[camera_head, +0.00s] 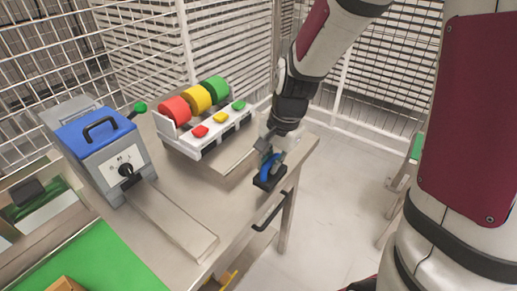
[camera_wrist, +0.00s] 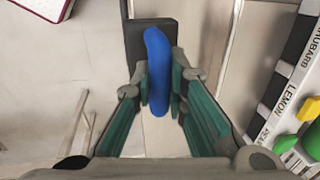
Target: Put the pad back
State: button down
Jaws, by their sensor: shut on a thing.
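The pad is a dark block (camera_head: 268,183) with a blue curved grip on top. My gripper (camera_head: 270,153) points down and is shut on the blue grip. In the wrist view the blue grip (camera_wrist: 157,60) stands between the two green-lined fingers (camera_wrist: 159,90), with the black pad (camera_wrist: 139,38) behind it. The pad appears at the right edge of the metal table (camera_head: 185,190). Whether its underside touches anything is hidden.
A rack with red, yellow and green rolls (camera_head: 197,98) and matching buttons stands at the back; its labels include LEMON (camera_wrist: 287,100). A blue-lidded machine (camera_head: 97,140) stands left. A black handle (camera_head: 270,212) juts from the table edge. Wire fencing (camera_head: 380,65) encloses the back.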

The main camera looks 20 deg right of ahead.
jog(key=w, duration=0.5)
jog(key=shift+w+d+f, duration=0.1)
jog(key=shift+d+f, duration=0.15)
jog(key=shift+d, duration=0.1)
jog(key=shift+f, duration=1.75)
jog(key=shift+f, duration=0.1)
jog(key=c, duration=1.6)
grip_release()
